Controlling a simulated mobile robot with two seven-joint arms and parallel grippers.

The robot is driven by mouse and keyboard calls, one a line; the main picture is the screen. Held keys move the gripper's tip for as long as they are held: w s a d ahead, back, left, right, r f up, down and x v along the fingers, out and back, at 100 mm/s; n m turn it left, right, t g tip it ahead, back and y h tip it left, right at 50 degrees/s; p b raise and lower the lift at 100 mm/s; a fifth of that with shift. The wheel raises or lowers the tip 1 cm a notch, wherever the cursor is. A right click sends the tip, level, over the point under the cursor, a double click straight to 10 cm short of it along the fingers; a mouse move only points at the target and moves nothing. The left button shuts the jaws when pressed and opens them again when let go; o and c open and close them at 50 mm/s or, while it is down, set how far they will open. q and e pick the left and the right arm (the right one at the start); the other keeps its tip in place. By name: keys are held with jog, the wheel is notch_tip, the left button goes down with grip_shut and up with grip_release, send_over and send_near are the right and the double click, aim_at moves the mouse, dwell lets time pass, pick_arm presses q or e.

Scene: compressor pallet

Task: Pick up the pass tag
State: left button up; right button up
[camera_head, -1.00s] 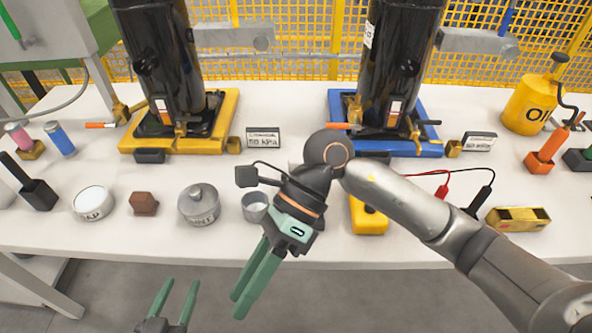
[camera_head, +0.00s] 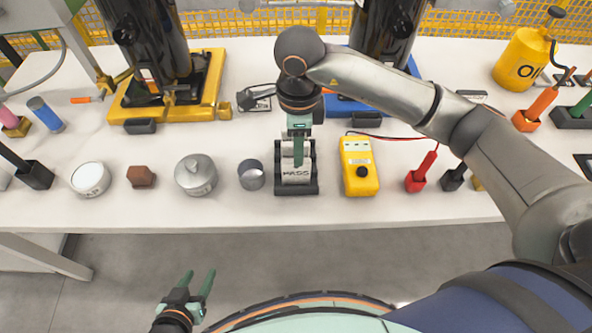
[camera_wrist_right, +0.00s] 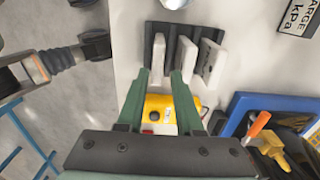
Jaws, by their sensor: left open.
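The pass tag (camera_head: 296,176), a pale block lettered "PASS", stands in a dark slotted rack (camera_head: 312,187) near the table's front edge. Another pale tag (camera_head: 287,150) is behind it, partly hidden by my right gripper. My right gripper (camera_head: 299,160) points down over the rack, its fingers hiding part of it. In the right wrist view, the fingers (camera_wrist_right: 161,76) are apart with nothing clearly held. Two pale tags (camera_wrist_right: 184,60) (camera_wrist_right: 212,62) show there by the right-hand fingertip; their lettering is not visible. My left gripper (camera_head: 198,284) is open and empty, in front of the table.
Further left are a lidded tin (camera_head: 196,174) and a brown block (camera_head: 141,176). Black cylinders on yellow and blue bases stand behind.

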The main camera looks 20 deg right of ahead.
aim_at(296, 173)
jog(key=f, duration=0.5)
jog(key=shift+s+a+f, duration=0.1)
jog(key=shift+a, duration=0.15)
grip_shut()
